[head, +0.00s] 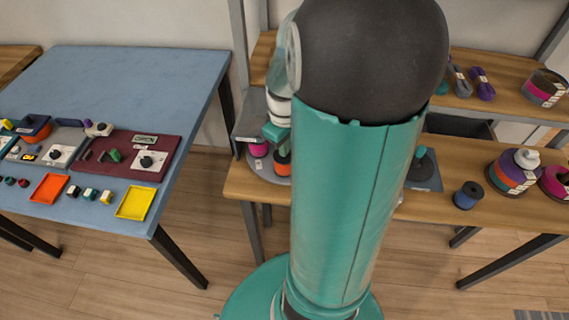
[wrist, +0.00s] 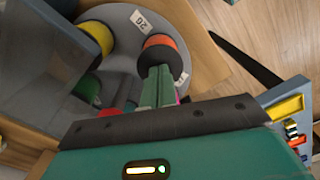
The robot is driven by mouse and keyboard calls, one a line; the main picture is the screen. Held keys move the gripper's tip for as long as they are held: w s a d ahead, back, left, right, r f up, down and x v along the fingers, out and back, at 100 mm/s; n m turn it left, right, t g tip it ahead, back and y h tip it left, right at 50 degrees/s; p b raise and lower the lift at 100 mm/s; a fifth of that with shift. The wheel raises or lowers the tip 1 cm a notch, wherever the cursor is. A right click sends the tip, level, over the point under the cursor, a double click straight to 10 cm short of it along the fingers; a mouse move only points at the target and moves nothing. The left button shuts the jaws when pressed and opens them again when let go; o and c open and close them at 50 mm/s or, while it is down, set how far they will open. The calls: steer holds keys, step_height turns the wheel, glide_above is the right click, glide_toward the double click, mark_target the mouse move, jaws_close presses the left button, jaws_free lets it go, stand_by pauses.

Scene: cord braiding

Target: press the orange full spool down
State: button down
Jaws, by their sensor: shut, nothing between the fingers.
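The orange spool (head: 283,168), orange with a dark part, stands on a grey round base behind the left side of my arm. In the wrist view the orange spool (wrist: 158,41) is just beyond my fingertips. My gripper (head: 275,133) is above it in the head view, with its fingers together and nothing between them. In the wrist view my gripper (wrist: 156,72) overlaps the dark part of the spool. I cannot tell whether the tips touch it. My fingers hide part of the spool.
The grey round base (wrist: 206,55) also carries a yellow spool (wrist: 98,36) and a green spool (wrist: 88,88). A magenta spool (head: 258,150) stands left of the orange one. A blue table (head: 140,85) with trays is at the left. My arm hides the bench's middle.

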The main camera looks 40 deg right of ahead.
steer(key=shift+f, duration=0.55)
step_height(320, 180, up, 8)
stand_by(1.2)
stand_by(0.4)
steer(key=s+a+r+t, duration=0.1)
steer(key=a+r+t, duration=0.1)
steer(key=a, duration=0.5)
steer(key=s+a+r+m+t, duration=0.1)
steer(key=s+a+r, duration=0.1)
steer(key=a+r, duration=0.3)
steer(key=s+a+r+t, duration=0.1)
steer(key=a+r+t, duration=0.1)
steer(key=a, duration=0.9)
steer(key=shift+s+r+m+t, duration=0.3)
steer(key=shift+r, duration=0.5)
